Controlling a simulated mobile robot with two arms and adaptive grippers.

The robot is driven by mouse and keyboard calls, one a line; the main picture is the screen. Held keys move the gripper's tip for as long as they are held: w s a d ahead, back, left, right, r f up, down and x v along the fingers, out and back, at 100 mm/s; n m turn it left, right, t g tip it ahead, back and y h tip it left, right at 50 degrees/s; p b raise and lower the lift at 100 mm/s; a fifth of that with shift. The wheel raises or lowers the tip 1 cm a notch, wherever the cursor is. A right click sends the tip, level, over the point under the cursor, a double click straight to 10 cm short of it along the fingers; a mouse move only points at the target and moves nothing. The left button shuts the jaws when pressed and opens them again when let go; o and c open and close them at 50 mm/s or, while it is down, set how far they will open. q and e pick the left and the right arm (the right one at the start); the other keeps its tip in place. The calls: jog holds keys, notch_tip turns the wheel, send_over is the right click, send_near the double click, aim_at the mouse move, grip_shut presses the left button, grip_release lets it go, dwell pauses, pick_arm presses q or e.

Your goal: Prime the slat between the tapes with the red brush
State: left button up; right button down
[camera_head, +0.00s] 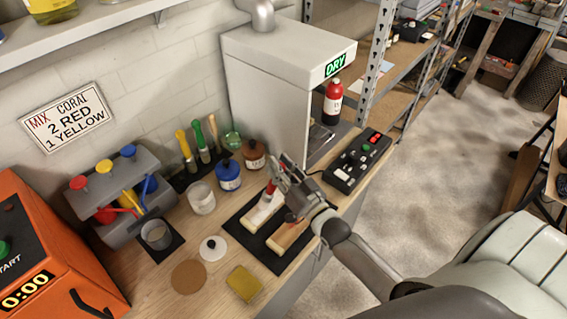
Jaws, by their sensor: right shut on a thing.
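My right gripper (281,177) reaches in from the right over the black mat (238,223). It is shut on what looks like the red brush (270,188), whose red part shows beside the fingers; the rest is mostly hidden. Two slats lie on the mat: a whitish slat (258,215) on the left and a tan wooden slat (285,239) on the right, partly under my gripper and wrist. A small dark red patch shows at the tan slat's far end; I cannot tell whether it is brush or paint. The tapes are not clear. My left gripper is not in view.
Yellow and green brushes (200,142) stand behind, beside blue (228,174) and brown (254,155) jars. A clear cup (201,197), white lid (213,248) and yellow sponge (243,283) lie near the mat. A button box (358,160) and grey "DRY" cabinet (265,90) stand beyond.

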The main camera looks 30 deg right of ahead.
jog(key=s+a+p, duration=0.2)
jog(key=a, duration=0.4)
dwell(0.5)
notch_tip(320, 180, up, 6)
dwell(0.6)
jog(key=shift+r, duration=0.1)
